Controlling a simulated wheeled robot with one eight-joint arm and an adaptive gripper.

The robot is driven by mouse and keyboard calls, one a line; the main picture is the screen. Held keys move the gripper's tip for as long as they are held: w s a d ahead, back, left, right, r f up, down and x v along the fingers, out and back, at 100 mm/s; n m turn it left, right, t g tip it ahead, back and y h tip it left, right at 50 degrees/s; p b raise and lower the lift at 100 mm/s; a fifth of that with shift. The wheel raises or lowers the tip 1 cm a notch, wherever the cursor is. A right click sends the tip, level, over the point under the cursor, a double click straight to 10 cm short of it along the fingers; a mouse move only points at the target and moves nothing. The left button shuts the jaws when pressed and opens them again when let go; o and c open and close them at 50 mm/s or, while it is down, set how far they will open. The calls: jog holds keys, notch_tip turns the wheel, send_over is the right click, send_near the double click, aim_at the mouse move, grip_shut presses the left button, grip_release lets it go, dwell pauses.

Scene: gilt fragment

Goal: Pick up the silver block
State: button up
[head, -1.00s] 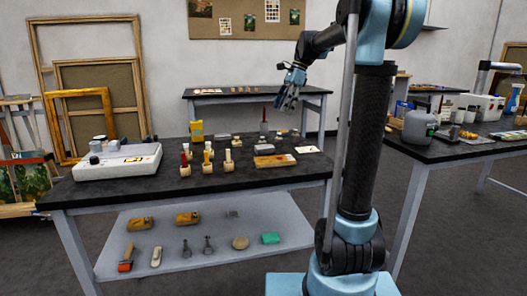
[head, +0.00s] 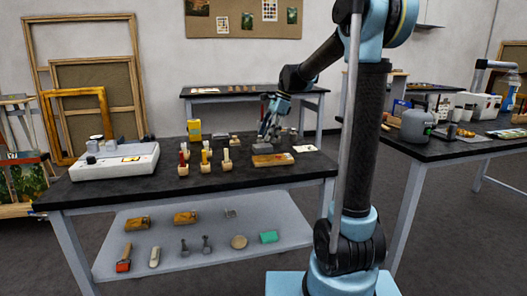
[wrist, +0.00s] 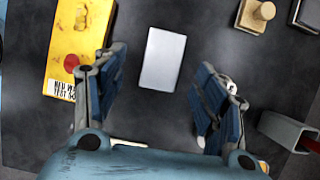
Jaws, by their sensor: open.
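In the wrist view, a pale silver-grey rectangular block (wrist: 163,60) lies flat on the dark tabletop. It sits ahead of and between the two spread fingers of my gripper (wrist: 163,108), apart from both. My gripper is open and empty. In the head view, my gripper (head: 266,138) is low over the back right part of the near table. I cannot clearly make out the silver block there, where my gripper covers part of the clutter.
In the wrist view, a yellow labelled box (wrist: 80,40) lies close left, a wooden piece (wrist: 256,14) lies upper right, and a grey channel-shaped thing (wrist: 288,130) is at the right. In the head view, several wooden-based pieces (head: 205,165) and a brown slab (head: 272,160) stand nearby.

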aim_at(263, 145)
jog(key=shift+w+x, duration=0.15)
jog(key=shift+x, duration=1)
jog(key=shift+w+x, duration=0.1)
jog(key=shift+x, duration=1.05)
jog(key=shift+c, duration=0.6)
jog(key=c, duration=1.2)
